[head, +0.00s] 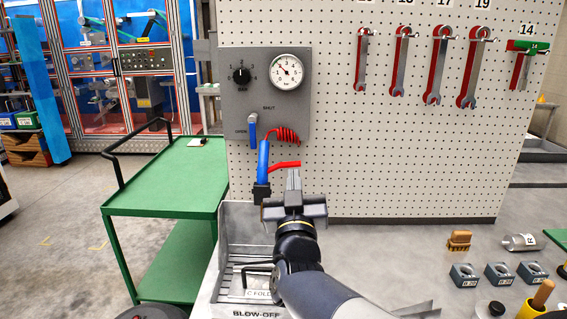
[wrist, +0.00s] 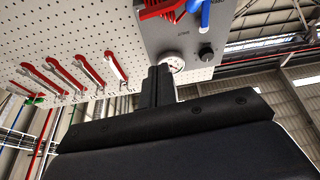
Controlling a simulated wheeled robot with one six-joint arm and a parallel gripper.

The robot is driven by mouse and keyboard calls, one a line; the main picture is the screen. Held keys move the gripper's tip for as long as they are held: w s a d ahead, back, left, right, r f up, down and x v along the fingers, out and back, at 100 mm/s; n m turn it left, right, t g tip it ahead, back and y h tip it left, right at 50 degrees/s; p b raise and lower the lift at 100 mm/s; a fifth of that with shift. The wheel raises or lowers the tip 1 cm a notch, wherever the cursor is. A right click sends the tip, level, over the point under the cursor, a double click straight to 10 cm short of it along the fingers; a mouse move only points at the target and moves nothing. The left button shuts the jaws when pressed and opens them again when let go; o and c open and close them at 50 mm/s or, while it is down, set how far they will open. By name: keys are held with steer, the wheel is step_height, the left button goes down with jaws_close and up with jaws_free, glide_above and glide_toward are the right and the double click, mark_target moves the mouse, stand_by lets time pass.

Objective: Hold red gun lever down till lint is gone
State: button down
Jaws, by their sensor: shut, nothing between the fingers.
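The blow gun (head: 263,162) is blue and hangs upright in a black holder (head: 261,193) at the pegboard's left edge. Its red lever (head: 284,165) sticks out to the right. My gripper (head: 293,178) is shut and empty, its fingertips pointing up just under the lever's outer end in the head view. I cannot tell whether they touch it. In the wrist view the shut fingers (wrist: 158,84) point at the panel, and neither gun nor lever can be made out. The blow-off tray (head: 232,240) is below, partly hidden by my arm. I can make out no lint.
A grey panel (head: 237,105) carries a knob (head: 242,75), gauge (head: 287,72), blue valve handle (head: 253,133) and red coiled hose (head: 284,136). Wrenches (head: 438,68) hang right. A green cart (head: 165,180) stands left. Labelled blocks (head: 465,275) and a brush (head: 459,240) lie right.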

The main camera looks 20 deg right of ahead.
mark_target(295, 165)
stand_by(0.3)
steer(key=w+d, duration=0.1)
steer(key=w, duration=0.2)
steer(key=w+d+p, duration=0.1)
steer(key=w, duration=0.1)
steer(key=w+d+p, duration=0.1)
steer(key=w, duration=0.2)
steer(key=shift+w+d+f, duration=0.3)
steer(key=shift+d, duration=0.1)
steer(key=shift+f, duration=0.1)
